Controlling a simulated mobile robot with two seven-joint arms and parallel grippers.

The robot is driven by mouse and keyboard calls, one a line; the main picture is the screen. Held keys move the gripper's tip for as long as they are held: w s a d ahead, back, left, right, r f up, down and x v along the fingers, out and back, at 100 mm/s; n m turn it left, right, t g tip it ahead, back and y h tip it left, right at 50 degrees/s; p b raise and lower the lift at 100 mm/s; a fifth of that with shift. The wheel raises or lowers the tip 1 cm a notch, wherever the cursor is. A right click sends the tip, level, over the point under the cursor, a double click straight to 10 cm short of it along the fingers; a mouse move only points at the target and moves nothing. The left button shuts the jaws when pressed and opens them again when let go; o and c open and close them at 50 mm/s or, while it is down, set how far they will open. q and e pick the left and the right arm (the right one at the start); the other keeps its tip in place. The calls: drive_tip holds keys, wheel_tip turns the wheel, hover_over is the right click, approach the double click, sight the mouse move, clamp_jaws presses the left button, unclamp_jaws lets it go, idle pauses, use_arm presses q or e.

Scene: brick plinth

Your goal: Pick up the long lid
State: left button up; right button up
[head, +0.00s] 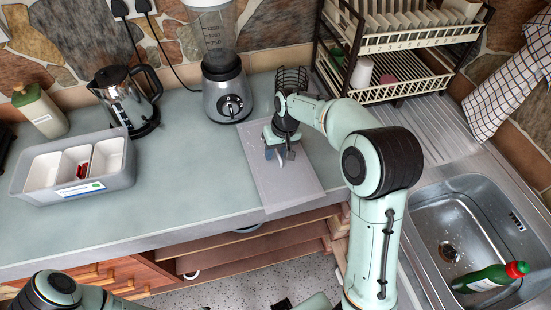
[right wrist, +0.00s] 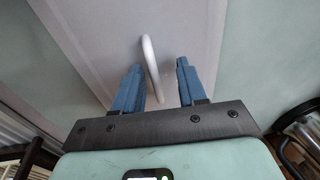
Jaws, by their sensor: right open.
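The long lid (head: 292,188) is a flat grey panel lying on the counter, its near end at the counter's front edge. Its white loop handle (right wrist: 151,68) stands up in the right wrist view. My right gripper (head: 276,153) is over the lid, pointing down. In the right wrist view its two blue fingers (right wrist: 159,68) are apart, with the handle showing between them, closer to the left finger. I cannot tell whether a finger touches it. Part of my left arm shows at the lower left of the head view; I cannot make out its gripper.
A blender (head: 226,90) and a dark wire basket (head: 291,80) stand behind the lid. A dish rack (head: 400,92) is at the back right, and a sink (head: 440,215) with a green bottle (head: 488,278) at the right. A grey caddy (head: 60,194) and a kettle (head: 125,100) stand left.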

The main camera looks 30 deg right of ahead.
clamp_jaws()
drive_tip(key=shift+r, duration=0.15)
